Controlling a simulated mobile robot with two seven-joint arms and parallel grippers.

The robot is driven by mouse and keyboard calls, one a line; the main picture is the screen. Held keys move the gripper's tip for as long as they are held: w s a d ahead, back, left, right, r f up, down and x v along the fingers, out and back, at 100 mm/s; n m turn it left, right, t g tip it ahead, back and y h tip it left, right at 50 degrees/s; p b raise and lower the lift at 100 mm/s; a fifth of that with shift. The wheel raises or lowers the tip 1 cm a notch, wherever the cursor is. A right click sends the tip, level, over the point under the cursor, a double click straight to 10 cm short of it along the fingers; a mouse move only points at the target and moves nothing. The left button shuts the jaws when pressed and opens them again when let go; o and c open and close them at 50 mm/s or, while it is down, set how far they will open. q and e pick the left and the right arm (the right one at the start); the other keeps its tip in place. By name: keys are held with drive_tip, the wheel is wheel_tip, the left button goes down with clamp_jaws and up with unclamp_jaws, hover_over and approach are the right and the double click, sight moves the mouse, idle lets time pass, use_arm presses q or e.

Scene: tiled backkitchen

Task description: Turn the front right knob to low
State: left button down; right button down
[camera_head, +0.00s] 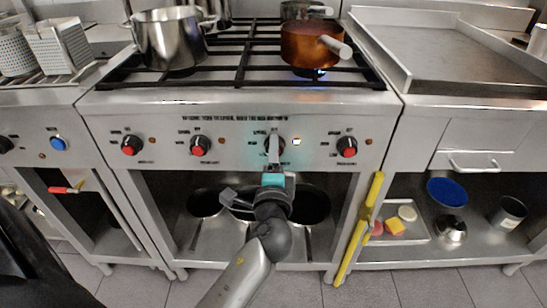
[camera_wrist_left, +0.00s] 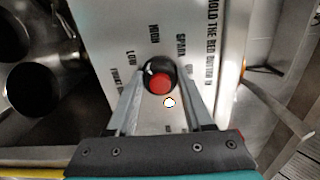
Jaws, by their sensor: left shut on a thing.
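My left gripper (camera_head: 274,152) reaches up to the stove's front panel (camera_head: 232,128) and is shut on the third knob from the left. In the left wrist view this knob (camera_wrist_left: 160,78) is black with a red centre and sits between the two finger ends. Labels around it include LOW, HIGH and SPARK. A white light (camera_head: 297,142) glows beside it. The other knobs are the far left knob (camera_head: 131,145), the second knob (camera_head: 200,146) and the far right knob (camera_head: 347,147). A blue flame (camera_head: 312,72) burns under the copper pot (camera_head: 305,48). My right gripper is not in view.
A steel pot (camera_head: 170,38) stands on the left of the stove top. A yellow handle (camera_head: 358,230) stands right of the open shelf below the panel. A blue bowl (camera_head: 447,191) sits on the lower right shelf.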

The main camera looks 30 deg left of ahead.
use_arm(q)
drive_tip(key=shift+n+b, duration=1.1)
drive_tip(key=shift+n, duration=1.8)
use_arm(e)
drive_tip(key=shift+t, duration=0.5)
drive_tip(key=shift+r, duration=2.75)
use_arm(q)
drive_tip(key=shift+c, duration=1.4)
unclamp_jaws()
